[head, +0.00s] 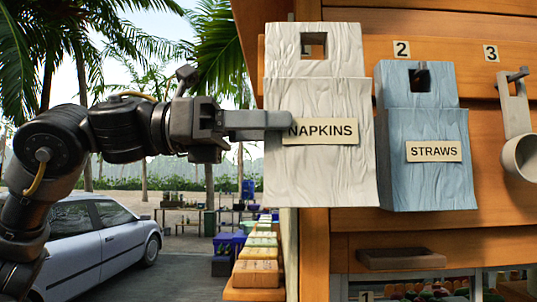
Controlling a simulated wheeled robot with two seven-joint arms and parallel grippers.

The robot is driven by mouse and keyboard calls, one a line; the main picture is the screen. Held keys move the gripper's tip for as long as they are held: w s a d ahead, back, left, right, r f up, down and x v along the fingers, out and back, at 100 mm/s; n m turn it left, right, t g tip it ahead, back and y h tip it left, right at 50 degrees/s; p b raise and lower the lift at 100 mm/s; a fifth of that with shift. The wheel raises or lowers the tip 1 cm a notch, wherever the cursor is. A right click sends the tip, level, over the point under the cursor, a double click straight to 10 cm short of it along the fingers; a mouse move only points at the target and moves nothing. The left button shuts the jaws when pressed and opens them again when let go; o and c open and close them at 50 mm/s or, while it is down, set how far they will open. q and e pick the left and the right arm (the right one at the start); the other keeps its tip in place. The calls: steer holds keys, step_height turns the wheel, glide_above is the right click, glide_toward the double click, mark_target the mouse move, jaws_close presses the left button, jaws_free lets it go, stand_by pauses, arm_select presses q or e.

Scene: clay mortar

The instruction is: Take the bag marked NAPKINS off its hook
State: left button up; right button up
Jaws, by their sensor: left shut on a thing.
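The white bag marked NAPKINS (320,180) hangs upright at the left edge of the wooden board, its label facing me. My left gripper (292,121) reaches in from the left and is shut on this bag at its left side, beside the label. One finger lies across the front and covers the label's left end. The handle hole near the bag's top shows wood behind it; I cannot tell whether a hook still passes through. My right gripper is not in view.
A blue bag marked STRAWS (425,185) hangs close on the right, with a dark hook in its hole. A metal ladle (520,140) hangs farther right. A small wooden ledge (400,259) juts out below. Open space lies left of the board.

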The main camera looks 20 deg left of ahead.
arm_select(q)
steer(key=s+d+b, duration=0.2)
steer(key=s+b, duration=0.1)
steer(key=s, duration=0.8)
steer(key=shift+d+b, duration=0.3)
steer(key=shift+d, duration=0.1)
steer(key=shift+r, duration=0.15)
steer(key=shift+s, duration=0.1)
steer(key=s+d+b, duration=0.1)
steer(key=s+d, duration=0.1)
steer(key=s, duration=0.7)
steer(key=shift+s+d, duration=0.2)
steer(key=shift+d, duration=0.05)
stand_by(0.7)
steer(key=shift+s+d+b, duration=0.15)
steer(key=shift+s+d, duration=0.05)
steer(key=shift+s, duration=0.6)
steer(key=shift+s+d+b, duration=0.2)
steer(key=shift+s, duration=0.65)
steer(key=shift+s+d+b, duration=0.15)
steer(key=shift+s+d, duration=0.05)
steer(key=shift+s, duration=0.6)
